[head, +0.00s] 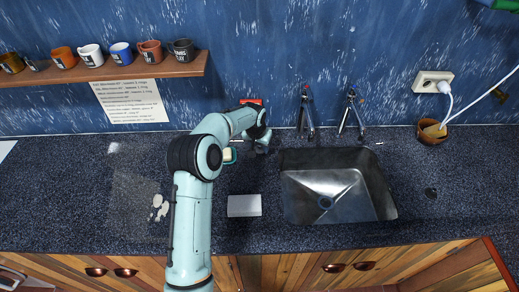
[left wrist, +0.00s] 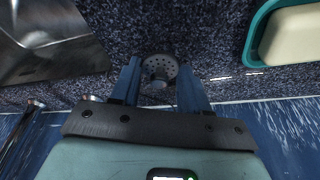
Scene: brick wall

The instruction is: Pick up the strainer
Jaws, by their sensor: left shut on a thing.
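The strainer (head: 262,150) is a small grey round piece with holes, seen clearly in the left wrist view (left wrist: 160,66). It is at the counter surface, left of the sink. My left gripper (head: 262,141) reaches down to it near the back of the counter. In the left wrist view its two blue fingers (left wrist: 158,84) stand on either side of the strainer and are shut on it. I cannot tell whether the strainer is lifted off the counter. My right gripper is not in view.
The metal sink (head: 294,196) is to the right, with two taps (head: 306,110) behind it. A teal dish with a cream block (left wrist: 252,45) sits close to the gripper. A grey block (head: 244,206) lies in front. Several mugs stand on the shelf (head: 150,70) at back left.

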